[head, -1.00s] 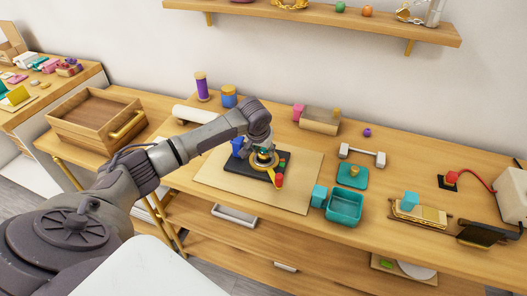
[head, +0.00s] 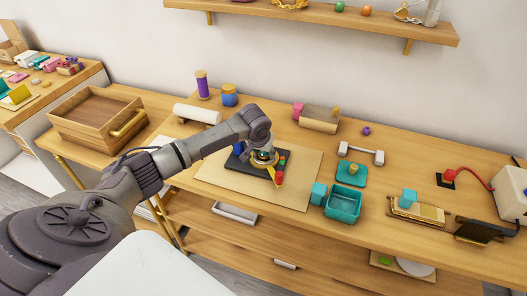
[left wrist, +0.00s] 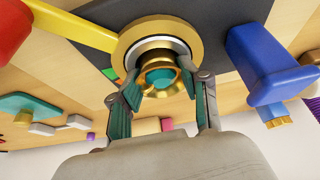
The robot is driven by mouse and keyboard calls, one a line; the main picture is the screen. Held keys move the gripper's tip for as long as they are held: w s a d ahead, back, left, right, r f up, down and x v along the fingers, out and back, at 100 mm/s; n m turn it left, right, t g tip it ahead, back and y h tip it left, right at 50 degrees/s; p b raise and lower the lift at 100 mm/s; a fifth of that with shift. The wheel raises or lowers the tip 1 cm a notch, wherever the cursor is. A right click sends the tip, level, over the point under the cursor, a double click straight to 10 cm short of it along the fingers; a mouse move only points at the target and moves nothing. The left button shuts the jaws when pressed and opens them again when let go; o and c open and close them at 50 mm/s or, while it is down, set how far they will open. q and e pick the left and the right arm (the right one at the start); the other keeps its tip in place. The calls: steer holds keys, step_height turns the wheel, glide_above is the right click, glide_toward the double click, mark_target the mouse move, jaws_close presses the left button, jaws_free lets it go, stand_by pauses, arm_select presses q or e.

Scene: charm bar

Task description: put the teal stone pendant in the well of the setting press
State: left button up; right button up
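The teal stone pendant (left wrist: 160,76) is a teal stone in a gold ring, seen best in the left wrist view. My left gripper (left wrist: 160,82) has its fingers closed on both sides of it. The pendant is right at the round well of the setting press (left wrist: 124,43), which has a gold rim and a silver inner ring. I cannot tell whether the pendant touches the well's floor. In the head view the press's dark base (head: 240,168) sits on a pale mat, and my left gripper (head: 263,159) covers much of the well. My right gripper is not in view.
The press has a blue block (left wrist: 258,60) on one side and a yellow lever with a red knob (left wrist: 14,28) on the other. A teal bin (head: 343,204) and a teal stand (head: 351,175) are to the right. A wooden tray (head: 100,118) is at left.

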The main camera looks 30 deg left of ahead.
arm_select(q)
steer(key=shift+o, duration=1.1)
steer(key=shift+s+d+f, duration=0.1)
steer(key=shift+s+f, duration=0.25)
steer(key=shift+f, duration=0.35)
steer(key=shift+w+f, duration=0.15)
steer(key=shift+r, duration=0.2)
steer(key=shift+r, duration=0.3)
steer(key=w+b+v, duration=0.1)
steer(key=v, duration=1.1)
steer(key=shift+s+a+r, duration=0.2)
steer(key=shift+r, duration=0.35)
